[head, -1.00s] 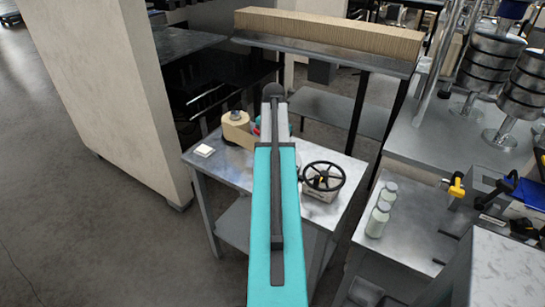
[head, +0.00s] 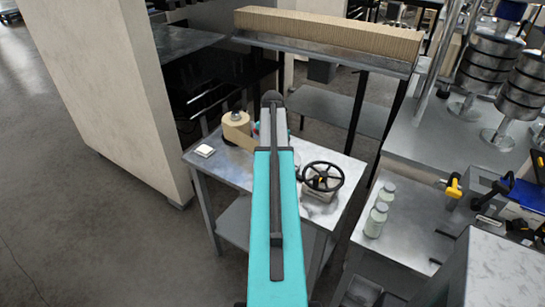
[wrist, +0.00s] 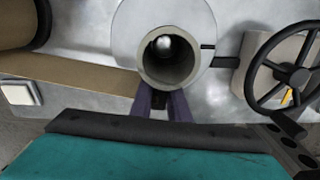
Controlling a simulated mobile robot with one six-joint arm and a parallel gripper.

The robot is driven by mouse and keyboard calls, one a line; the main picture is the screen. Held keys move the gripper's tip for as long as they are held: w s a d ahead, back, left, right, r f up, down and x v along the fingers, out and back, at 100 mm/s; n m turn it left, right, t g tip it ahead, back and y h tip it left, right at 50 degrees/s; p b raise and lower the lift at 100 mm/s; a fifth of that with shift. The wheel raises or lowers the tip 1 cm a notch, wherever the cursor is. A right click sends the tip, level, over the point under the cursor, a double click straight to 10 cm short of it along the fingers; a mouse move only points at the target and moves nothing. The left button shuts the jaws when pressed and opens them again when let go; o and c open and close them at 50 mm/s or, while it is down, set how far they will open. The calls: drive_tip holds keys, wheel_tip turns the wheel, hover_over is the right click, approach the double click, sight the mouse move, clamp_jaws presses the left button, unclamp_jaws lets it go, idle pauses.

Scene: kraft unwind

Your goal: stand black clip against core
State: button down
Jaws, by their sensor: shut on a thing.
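My gripper (wrist: 161,106) shows in the wrist view as two dark purple fingers, shut on the small black clip (wrist: 160,101). Most of the clip is hidden between the fingers. The core (wrist: 147,72), a grey hollow tube seen nearly end-on with a pale disc (wrist: 130,35) around it, is just above the fingertips in the picture. Whether the clip touches the core I cannot tell. In the head view my arm hides the gripper, the clip and the core.
A kraft paper roll (head: 237,128) stands on the metal table (head: 228,171) at left; its brown strip (wrist: 85,74) runs towards the core. A black handwheel (head: 323,176) is at right. A small white block (head: 205,151) lies near the table's left edge.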

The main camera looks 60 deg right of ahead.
drive_tip(key=shift+f, duration=0.4)
drive_tip(key=shift+f, duration=0.15)
drive_tip(key=c, duration=1.7)
unclamp_jaws()
drive_tip(key=shift+r, duration=0.25)
drive_tip(key=shift+r+b, duration=1.5)
drive_tip(key=shift+r, duration=4.4)
drive_tip(key=shift+w, duration=0.1)
